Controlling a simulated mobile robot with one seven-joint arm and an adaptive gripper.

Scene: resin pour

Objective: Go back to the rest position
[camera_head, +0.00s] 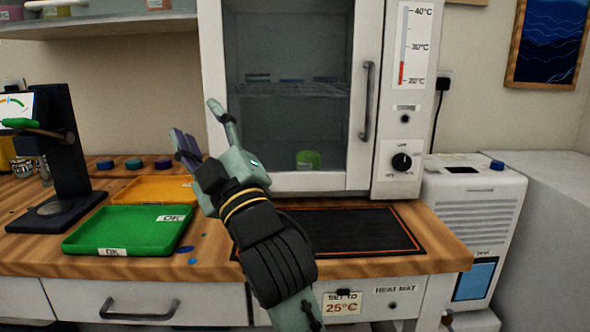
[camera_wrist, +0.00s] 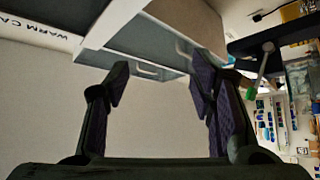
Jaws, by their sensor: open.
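My gripper (camera_head: 203,130) is raised in front of the warm cabinet in the head view, with its fingers apart and nothing between them. The wrist view also shows my gripper (camera_wrist: 158,85) with its two fingers spread wide and empty. The cabinet (camera_head: 275,183) has its glass door shut. A green cup (camera_head: 308,159) sits inside it behind the glass. My arm hides part of the bench and the left end of the heat mat.
On the wooden bench stand a green tray (camera_head: 125,232), an orange tray (camera_head: 150,190), a dark stand (camera_head: 62,140) at left and a black heat mat (camera_head: 350,231). A white machine (camera_head: 475,215) stands right of the bench. A shelf (camera_head: 100,24) hangs upper left.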

